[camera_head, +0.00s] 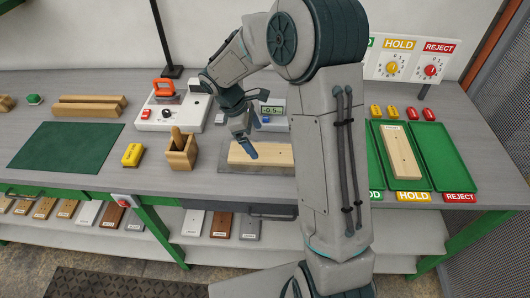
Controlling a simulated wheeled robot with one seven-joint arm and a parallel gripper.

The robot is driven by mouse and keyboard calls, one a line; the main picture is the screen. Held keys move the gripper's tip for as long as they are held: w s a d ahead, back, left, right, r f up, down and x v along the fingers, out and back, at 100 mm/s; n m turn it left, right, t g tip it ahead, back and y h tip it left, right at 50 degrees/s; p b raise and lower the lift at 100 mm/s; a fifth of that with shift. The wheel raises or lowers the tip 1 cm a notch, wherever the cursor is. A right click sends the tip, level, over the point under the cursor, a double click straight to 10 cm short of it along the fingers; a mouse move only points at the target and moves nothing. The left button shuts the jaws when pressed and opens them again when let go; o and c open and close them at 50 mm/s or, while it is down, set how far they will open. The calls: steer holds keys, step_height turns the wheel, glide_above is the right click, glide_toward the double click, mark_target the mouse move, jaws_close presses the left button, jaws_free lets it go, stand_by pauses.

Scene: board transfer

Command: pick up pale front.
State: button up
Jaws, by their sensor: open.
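A pale wooden board (275,153) lies on a grey plate (240,168) in the middle of the workbench. My gripper (249,146) is open and points down over the left part of the middle board. I cannot tell whether it touches the board. My arm hides the board's right end.
A wooden block holder (181,154) and a yellow block (132,155) stand left of the plate. A white device (172,112) is behind them. A green mat (65,147) is bare at left. The right green tray (440,156) is empty. Several boards lie on the lower shelf.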

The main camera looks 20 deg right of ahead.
mark_target(264, 152)
steer(key=shift+w+p+x, duration=0.2)
steer(key=shift+p+x, duration=0.55)
steer(key=shift+x, duration=2.35)
steer(key=shift+c, duration=0.4)
steer(key=c, duration=1.2)
steer(key=shift+r, duration=0.45)
steer(key=r, duration=0.1)
steer(key=r+b, duration=0.1)
steer(key=d+r, duration=0.1)
steer(key=shift+s+r, duration=0.3)
steer(key=shift+r, duration=0.05)
steer(key=s+d+r+b, duration=0.2)
steer(key=s+d+r, duration=0.4)
steer(key=s+d, duration=0.1)
steer(key=shift+d+r, duration=0.2)
steer(key=shift+d, duration=0.35)
